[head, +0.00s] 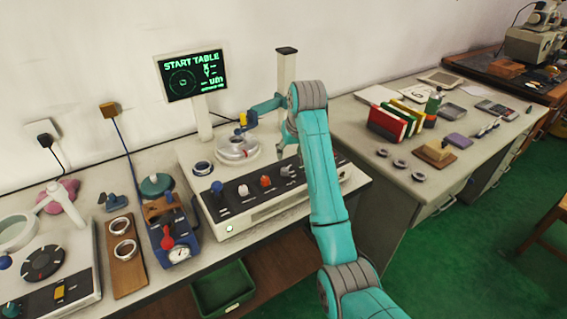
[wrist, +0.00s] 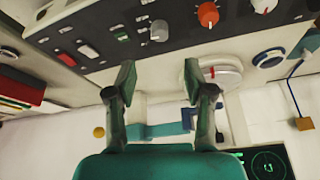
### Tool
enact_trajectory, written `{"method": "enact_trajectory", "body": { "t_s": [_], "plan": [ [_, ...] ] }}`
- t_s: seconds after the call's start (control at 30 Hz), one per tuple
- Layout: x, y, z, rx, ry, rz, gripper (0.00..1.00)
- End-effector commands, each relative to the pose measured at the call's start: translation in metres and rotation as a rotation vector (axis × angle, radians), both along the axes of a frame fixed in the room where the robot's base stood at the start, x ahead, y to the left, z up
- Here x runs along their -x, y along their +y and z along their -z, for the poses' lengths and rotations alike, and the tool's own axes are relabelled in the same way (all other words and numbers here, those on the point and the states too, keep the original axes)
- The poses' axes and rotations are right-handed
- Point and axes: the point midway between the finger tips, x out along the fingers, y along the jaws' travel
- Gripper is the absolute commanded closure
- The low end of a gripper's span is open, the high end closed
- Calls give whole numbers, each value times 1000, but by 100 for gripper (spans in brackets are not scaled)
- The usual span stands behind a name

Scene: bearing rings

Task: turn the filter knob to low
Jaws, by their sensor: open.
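The black control panel (head: 258,190) on the front of the measuring machine carries a white knob (head: 243,191), an orange-red knob (head: 265,181) and a grey knob (head: 288,171). Their labels are too small to read, so I cannot tell which is the filter knob or where it points. In the wrist view the grey knob (wrist: 159,31) lies ahead of my gripper (wrist: 160,68), between the lines of its two fingers. The orange-red knob (wrist: 207,14) and white knob (wrist: 265,4) are to its right. My gripper is open, empty and apart from the panel.
A blue-knobbed lever (head: 217,187) stands at the panel's left end. Behind the panel are a round turntable (head: 237,150) and a tall column (head: 286,72). The screen (head: 191,75) reads START TABLE. In the wrist view a white switch (wrist: 88,50) sits left of the grey knob.

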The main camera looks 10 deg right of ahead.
Motion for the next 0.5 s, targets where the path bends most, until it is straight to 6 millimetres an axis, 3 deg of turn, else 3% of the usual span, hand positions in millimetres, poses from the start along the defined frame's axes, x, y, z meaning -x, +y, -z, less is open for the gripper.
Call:
{"method": "enact_trajectory", "body": {
  "t_s": [0.5],
  "plan": [
    [-31, 4, 78, 0, 2, 0, 47]
  ]
}}
